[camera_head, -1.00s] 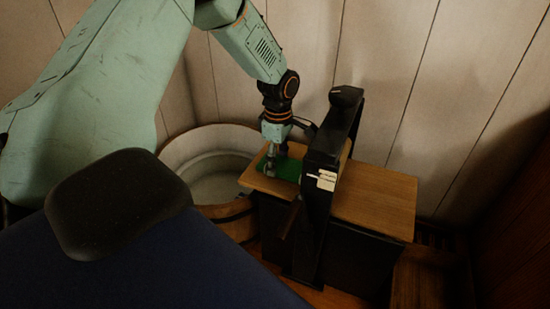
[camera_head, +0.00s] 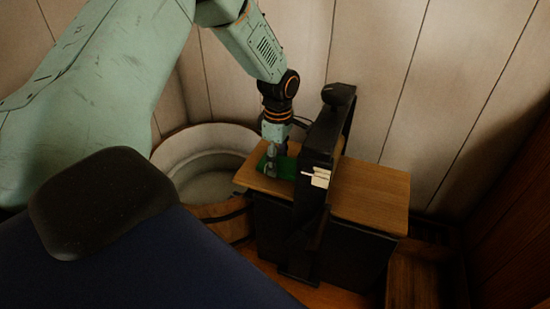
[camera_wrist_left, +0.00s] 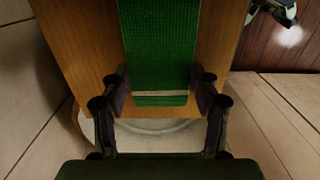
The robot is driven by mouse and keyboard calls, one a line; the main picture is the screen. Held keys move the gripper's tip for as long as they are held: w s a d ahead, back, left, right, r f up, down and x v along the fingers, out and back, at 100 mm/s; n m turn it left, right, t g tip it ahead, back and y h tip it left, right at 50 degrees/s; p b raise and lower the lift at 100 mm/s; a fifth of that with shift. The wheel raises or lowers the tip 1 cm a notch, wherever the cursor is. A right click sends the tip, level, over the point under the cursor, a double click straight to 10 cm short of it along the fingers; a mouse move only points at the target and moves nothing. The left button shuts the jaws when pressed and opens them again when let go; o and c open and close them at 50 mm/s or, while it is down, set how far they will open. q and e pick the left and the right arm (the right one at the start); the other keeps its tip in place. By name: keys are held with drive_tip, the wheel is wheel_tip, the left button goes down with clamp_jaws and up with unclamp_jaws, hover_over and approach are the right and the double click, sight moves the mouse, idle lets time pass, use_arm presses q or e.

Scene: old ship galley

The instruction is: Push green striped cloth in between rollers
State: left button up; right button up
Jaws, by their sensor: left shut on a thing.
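The green cloth (camera_head: 287,167) lies flat on the left part of the wooden board, left of the black roller frame (camera_head: 320,145). In the left wrist view the cloth (camera_wrist_left: 160,45) runs as a long strip with a pale stripe near its near end. My left gripper (camera_head: 271,165) points down at the cloth's left end. The rollers themselves are hidden inside the frame.
The wooden board (camera_head: 370,192) continues on the right side of the frame and is bare there. A round wooden tub (camera_head: 225,220) stands left of the board. A plank wall (camera_head: 385,60) is close behind.

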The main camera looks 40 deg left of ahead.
use_arm(q)
drive_tip(key=shift+d, duration=0.1)
drive_tip(key=o, duration=1.3)
drive_tip(key=shift+o, duration=0.2)
